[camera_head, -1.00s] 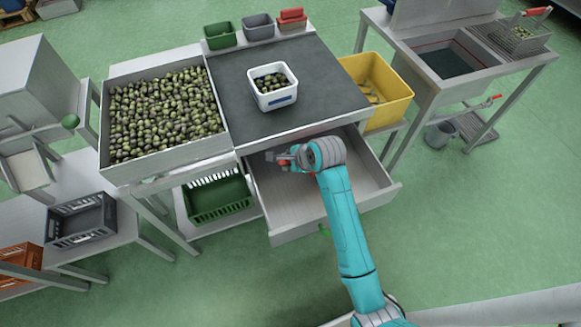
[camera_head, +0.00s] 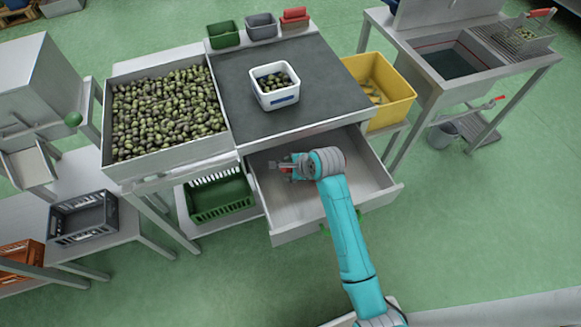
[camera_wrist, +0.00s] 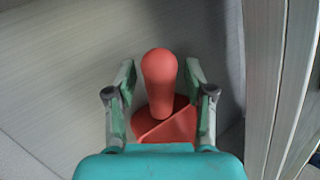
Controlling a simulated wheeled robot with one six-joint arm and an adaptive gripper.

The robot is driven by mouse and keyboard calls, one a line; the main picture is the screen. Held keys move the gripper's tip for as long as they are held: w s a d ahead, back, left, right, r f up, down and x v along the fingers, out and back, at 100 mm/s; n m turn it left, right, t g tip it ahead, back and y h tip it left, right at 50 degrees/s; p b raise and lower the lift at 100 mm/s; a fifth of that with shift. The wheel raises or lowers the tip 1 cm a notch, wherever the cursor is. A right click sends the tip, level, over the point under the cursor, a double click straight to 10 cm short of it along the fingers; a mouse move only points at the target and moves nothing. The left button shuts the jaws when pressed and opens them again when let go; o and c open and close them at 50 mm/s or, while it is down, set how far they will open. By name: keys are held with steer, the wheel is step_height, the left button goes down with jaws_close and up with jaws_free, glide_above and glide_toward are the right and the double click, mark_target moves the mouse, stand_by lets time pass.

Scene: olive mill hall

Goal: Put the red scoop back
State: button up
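The red scoop (camera_wrist: 160,80) shows in the wrist view, its rounded handle pointing away from my gripper and its wider part nearer. It is over the pale floor of the open drawer (camera_head: 350,195); I cannot tell whether it touches it. My gripper (camera_wrist: 160,70) has a finger on each side of the scoop, with a visible gap beside the handle, so it looks open. In the head view my gripper (camera_head: 275,167) is inside the drawer, towards its left back part. The scoop is mostly hidden there by my arm.
The drawer sits under a dark worktop (camera_head: 300,118) bearing a white tub (camera_head: 275,99) of olives. Small green (camera_head: 223,40), grey (camera_head: 260,33) and red (camera_head: 293,26) containers stand at the back. An olive bin (camera_head: 108,120) is left, a yellow crate (camera_head: 400,95) right. The drawer's right half is clear.

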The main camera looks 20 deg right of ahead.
steer(key=v, duration=1.2)
steer(key=shift+r, duration=0.15)
steer(key=shift+s, duration=0.1)
stand_by(0.3)
